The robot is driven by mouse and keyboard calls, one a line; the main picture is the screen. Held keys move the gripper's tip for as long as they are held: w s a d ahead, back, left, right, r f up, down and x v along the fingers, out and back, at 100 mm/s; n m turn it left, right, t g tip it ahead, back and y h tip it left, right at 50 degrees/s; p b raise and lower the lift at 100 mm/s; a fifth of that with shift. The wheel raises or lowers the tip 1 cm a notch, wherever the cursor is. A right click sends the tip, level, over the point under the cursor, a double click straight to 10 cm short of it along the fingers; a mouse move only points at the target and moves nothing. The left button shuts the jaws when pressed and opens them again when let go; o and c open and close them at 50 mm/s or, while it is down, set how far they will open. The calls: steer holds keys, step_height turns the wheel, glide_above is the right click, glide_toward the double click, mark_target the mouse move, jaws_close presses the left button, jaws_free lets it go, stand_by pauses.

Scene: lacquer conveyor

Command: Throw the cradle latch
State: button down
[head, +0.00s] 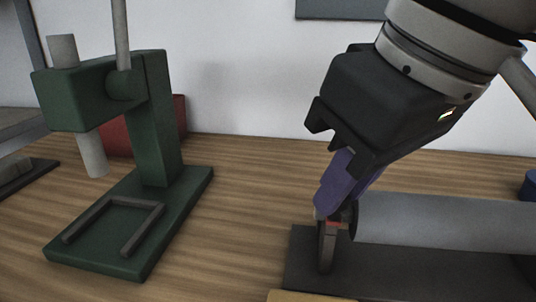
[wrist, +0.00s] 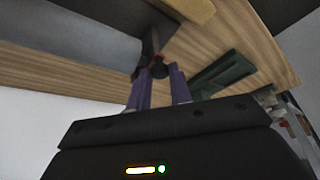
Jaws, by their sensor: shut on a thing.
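The cradle latch (head: 327,247) is a thin dark upright lever with a red part near its top. It stands at the left end of the dark cradle base (head: 305,262), beside the end of a grey cylinder (head: 440,222). My gripper (head: 337,210), with purple fingers, comes down from the upper right and is shut on the latch's upper end. In the wrist view the fingertips (wrist: 158,72) meet at the dark and red end of the latch (wrist: 151,42), with the grey cylinder (wrist: 75,35) to the left. The fingers partly hide the grip point.
A green press (head: 160,120) with a U-shaped rail on its base stands at the left, with a red box (head: 115,140) behind it. A yellowish strip (head: 310,296) lies at the front edge. Bare wood lies between press and cradle.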

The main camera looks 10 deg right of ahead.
stand_by(0.4)
steer(key=c, duration=1.3)
jaws_free()
steer(key=shift+o, duration=0.2)
